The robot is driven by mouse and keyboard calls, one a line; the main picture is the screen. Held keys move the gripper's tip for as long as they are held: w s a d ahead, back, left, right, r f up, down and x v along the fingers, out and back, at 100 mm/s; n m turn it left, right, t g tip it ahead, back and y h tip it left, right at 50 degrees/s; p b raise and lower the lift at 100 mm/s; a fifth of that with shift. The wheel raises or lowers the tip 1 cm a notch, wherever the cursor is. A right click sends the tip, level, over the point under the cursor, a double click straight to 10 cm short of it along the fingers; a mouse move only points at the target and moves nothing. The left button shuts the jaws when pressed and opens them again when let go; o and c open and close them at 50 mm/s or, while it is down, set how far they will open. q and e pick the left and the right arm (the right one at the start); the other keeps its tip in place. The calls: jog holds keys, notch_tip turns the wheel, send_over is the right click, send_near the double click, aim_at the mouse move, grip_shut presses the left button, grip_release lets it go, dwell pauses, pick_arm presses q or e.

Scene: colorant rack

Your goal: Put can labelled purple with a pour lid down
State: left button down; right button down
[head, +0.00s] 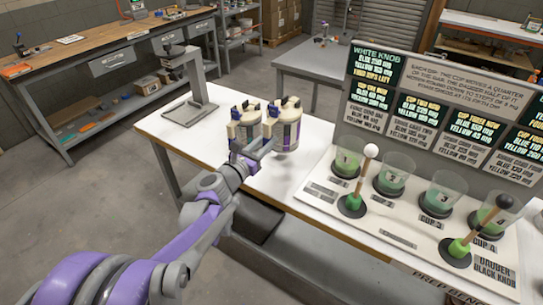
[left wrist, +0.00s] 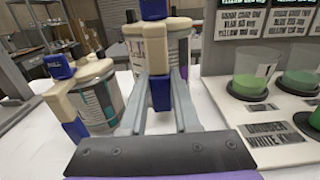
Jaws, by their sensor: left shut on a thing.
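The purple-labelled can (head: 291,134) has a cream pour lid with blue parts. It is upright over the white bench top, at the front right of a second can. I cannot tell whether its base touches the bench. My left gripper (head: 262,148) is shut on its handle. In the left wrist view the fingers (left wrist: 160,95) close on the blue-and-cream handle, and the can (left wrist: 178,52) is partly hidden behind them. My right gripper is not in view.
The second lidded can (head: 236,131) stands close on the left. A grey stand (head: 198,95) is behind it. A panel with several cups (head: 348,160) and two daubers lies to the right, below a sign board (head: 435,110). Bare white bench (head: 180,140) shows at the left.

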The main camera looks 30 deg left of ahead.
aim_at(274, 148)
pick_arm(q)
notch_tip(274, 148, down, 6)
jog(key=shift+r+b, duration=0.15)
jog(key=shift+b, duration=0.25)
jog(key=c, duration=0.6)
grip_release()
jog(key=shift+c, duration=0.2)
